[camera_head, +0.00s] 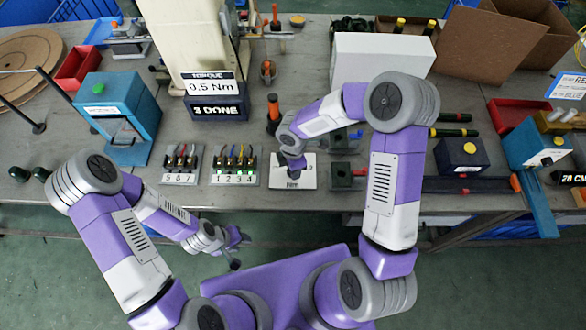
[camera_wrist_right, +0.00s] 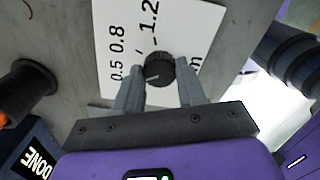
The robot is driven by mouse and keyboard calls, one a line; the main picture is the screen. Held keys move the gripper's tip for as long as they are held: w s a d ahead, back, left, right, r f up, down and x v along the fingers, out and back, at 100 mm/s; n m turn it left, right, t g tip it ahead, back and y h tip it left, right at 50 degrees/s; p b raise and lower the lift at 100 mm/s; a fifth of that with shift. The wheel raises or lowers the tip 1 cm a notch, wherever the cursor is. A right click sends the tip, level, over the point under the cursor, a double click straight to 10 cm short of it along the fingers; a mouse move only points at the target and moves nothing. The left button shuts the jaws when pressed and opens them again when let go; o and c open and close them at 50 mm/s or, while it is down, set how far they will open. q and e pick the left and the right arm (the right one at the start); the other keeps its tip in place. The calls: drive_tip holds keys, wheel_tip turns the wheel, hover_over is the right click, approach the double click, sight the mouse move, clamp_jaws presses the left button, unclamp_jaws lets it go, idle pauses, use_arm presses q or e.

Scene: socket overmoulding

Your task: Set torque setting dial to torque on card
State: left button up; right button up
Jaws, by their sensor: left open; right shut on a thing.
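The torque card (camera_head: 210,86) stands at the back left of centre and reads "0.5 Nm". The white scale plate (camera_head: 306,180) lies flat near the bench's front edge. In the right wrist view the plate (camera_wrist_right: 118,20) shows marks 0.5, 0.8 and 1.2. The black round dial (camera_wrist_right: 160,68) sits on it; its pale pointer line faces left, roughly towards the 0.5 side. My right gripper (camera_wrist_right: 160,88) is shut on the dial, one finger on each side. In the head view my right arm hides the dial. My left gripper (camera_head: 236,248) is open and empty, off the bench's front edge.
A sign reading "3 DONE" (camera_head: 217,110) stands below the card. Numbered connector blocks (camera_head: 234,168) lie left of the plate. A dark green fixture (camera_head: 342,176) is close to its right. An orange-topped tool (camera_head: 273,108) stands behind. A white box (camera_head: 380,57) is further back.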

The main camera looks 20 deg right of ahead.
drive_tip(key=shift+m+b, duration=0.45)
drive_tip(key=shift+m, duration=0.55)
drive_tip(key=o, duration=1.1)
drive_tip(key=shift+c, duration=0.2)
wheel_tip(320, 180, up, 8)
drive_tip(key=shift+f+p, duration=0.2)
drive_tip(key=shift+p, duration=0.85)
